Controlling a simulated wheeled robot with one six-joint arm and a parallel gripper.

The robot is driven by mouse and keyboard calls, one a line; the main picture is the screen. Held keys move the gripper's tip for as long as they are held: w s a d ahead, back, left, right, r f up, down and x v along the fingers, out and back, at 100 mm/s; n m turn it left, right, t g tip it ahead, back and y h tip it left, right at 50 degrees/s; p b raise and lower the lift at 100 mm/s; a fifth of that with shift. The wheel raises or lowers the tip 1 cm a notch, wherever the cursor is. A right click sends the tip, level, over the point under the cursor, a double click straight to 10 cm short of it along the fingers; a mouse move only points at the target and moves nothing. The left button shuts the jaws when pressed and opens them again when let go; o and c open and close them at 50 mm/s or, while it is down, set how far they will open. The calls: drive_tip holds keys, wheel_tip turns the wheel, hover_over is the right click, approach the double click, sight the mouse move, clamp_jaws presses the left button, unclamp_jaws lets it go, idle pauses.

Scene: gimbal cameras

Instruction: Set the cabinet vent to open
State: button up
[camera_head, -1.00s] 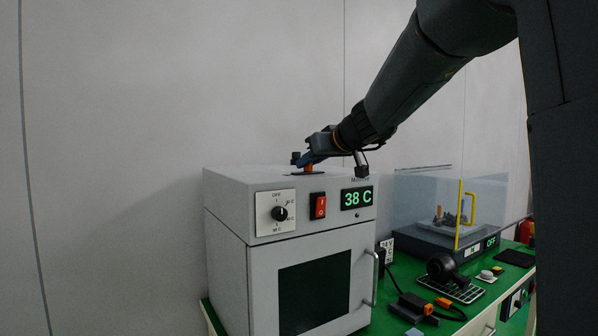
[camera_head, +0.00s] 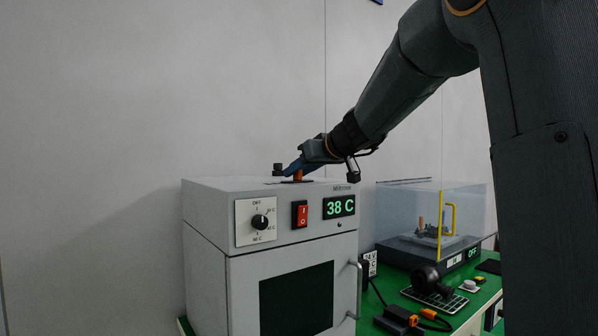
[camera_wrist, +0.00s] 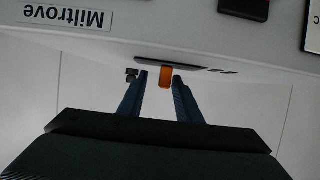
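The cabinet (camera_head: 215,212) is a grey box with a dark door window and a green "38 C" display. On its top is a vent fitting with a small orange tab (camera_head: 298,176); the tab also shows in the wrist view (camera_wrist: 165,77) in front of a dark plate (camera_wrist: 180,66). My gripper (camera_head: 295,168) is over the cabinet top at the tab. In the wrist view its two blue fingers (camera_wrist: 160,80) are apart, one on each side of the tab, with a visible gap on the left. The vent's own opening is hidden.
The cabinet front has a dial (camera_head: 260,221) and a red rocker switch (camera_head: 300,214). To the right, a clear-walled box (camera_head: 425,215) with a yellow handle stands on the green table (camera_head: 375,298), with a black device and cables in front. The wall behind is bare.

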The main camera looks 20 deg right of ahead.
drive_tip(key=b+v, duration=0.2)
drive_tip(key=v, duration=0.5)
drive_tip(key=shift+s+d+r, duration=0.1)
drive_tip(key=shift+s+r, duration=0.05)
drive_tip(key=shift+s, duration=0.25)
